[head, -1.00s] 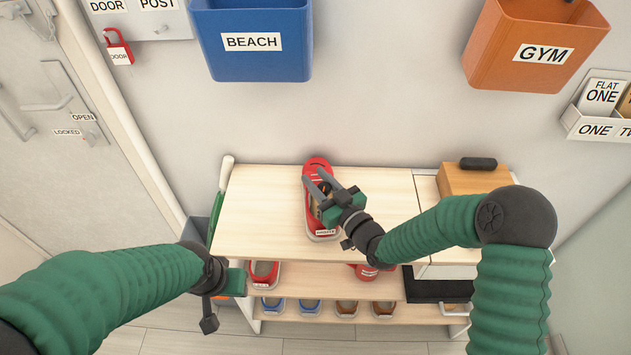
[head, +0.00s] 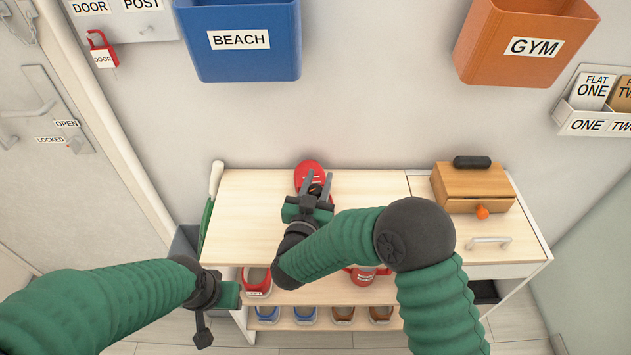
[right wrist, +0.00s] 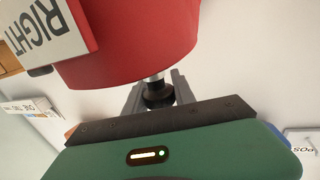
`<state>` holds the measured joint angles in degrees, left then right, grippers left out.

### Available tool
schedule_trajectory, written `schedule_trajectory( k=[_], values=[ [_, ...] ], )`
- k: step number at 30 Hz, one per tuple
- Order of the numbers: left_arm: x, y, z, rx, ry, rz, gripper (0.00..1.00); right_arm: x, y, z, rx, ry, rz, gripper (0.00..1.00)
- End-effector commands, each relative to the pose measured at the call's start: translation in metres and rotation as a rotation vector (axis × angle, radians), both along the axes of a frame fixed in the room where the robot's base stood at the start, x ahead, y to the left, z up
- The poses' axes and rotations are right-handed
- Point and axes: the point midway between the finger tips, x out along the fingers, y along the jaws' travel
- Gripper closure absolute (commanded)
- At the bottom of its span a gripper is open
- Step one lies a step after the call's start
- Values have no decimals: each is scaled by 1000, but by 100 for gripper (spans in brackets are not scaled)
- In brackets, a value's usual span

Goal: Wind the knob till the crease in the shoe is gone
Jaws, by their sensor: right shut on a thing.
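The red shoe (head: 308,171) lies on the wooden bench top, toe towards the wall; my right gripper and forearm hide most of it. My right gripper (head: 317,186) is over the shoe, fingers pointing towards the toe. In the right wrist view its fingers are shut on a dark knob (right wrist: 158,95) at the end of a short metal shaft, close to the red shoe (right wrist: 130,45). A white label reading RIGHT (right wrist: 40,35) shows there. No crease can be made out. My left gripper (head: 222,292) hangs in front of the bench's left end, away from the shoe; its jaws are unclear.
The bench top (head: 250,215) is clear left of the shoe. A wooden box (head: 455,188) with an orange knob (head: 482,211) stands at its right. Several shoes are on the shelves below. Blue BEACH (head: 240,65) and orange GYM (head: 500,65) bins hang above.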

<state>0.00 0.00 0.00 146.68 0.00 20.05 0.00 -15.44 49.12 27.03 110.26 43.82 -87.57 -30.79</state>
Motion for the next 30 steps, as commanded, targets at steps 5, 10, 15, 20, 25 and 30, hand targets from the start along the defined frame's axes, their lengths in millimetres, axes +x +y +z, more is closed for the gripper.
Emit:
schedule_trajectory(
  k=[5,10,15,20,25,30],
  values=[
    [0,0,-1,0,0,0,59,0,-2,0,1,0,-86,100],
    [0,0,-1,0,0,0,59,-1,-4,0,1,-1,-135,100],
    [0,0,-1,0,0,0,59,-1,-5,0,1,-1,-153,100],
    [0,0,-1,0,0,0,59,-1,-5,1,1,-1,-155,100],
    [0,0,-1,0,0,0,59,-1,-5,1,1,-1,-155,100],
    [0,0,-1,0,0,0,59,-1,-5,1,1,-1,-154,49]
  ],
)
